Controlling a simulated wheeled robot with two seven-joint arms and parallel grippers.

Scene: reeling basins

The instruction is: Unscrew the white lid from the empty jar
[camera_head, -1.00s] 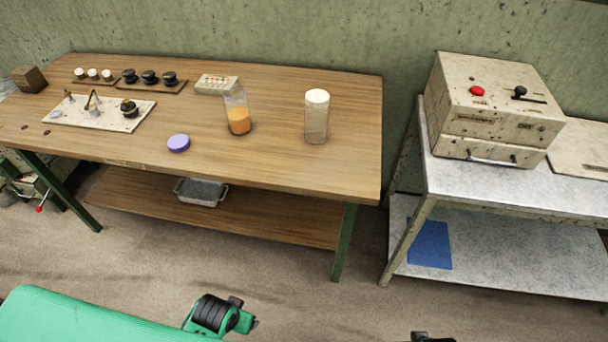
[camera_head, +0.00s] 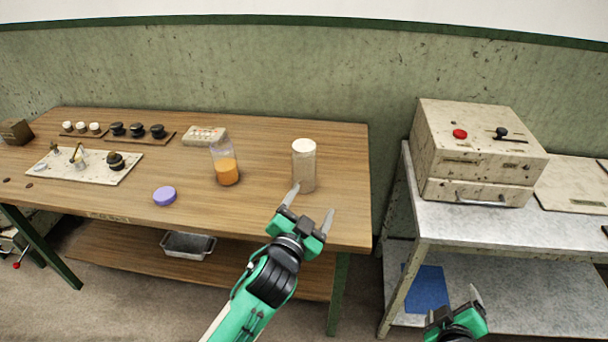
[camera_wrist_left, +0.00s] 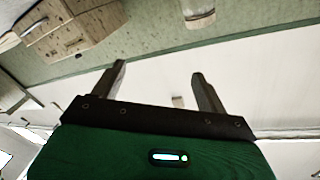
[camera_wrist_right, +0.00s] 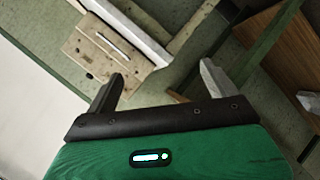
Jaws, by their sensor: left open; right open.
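The empty clear jar (camera_head: 304,172) stands upright on the wooden table, with its white lid (camera_head: 304,146) on top. A second clear jar (camera_head: 226,166) holds orange contents and has no lid on it. A purple lid (camera_head: 164,196) lies flat on the table to its left. My left gripper (camera_head: 312,206) is open and empty, just in front of the empty jar, its fingers apart from the lid. Its open fingers also show in the left wrist view (camera_wrist_left: 160,78). My right gripper (camera_head: 452,304) is open and empty at the lower right, in front of the metal table.
A speckled box machine (camera_head: 475,150) with a red button stands on the metal table (camera_head: 480,225) at right. Small knob racks (camera_head: 140,136), a fixture board (camera_head: 85,165) and a switch block (camera_head: 205,134) sit at the wooden table's back left. The table's front middle is clear.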

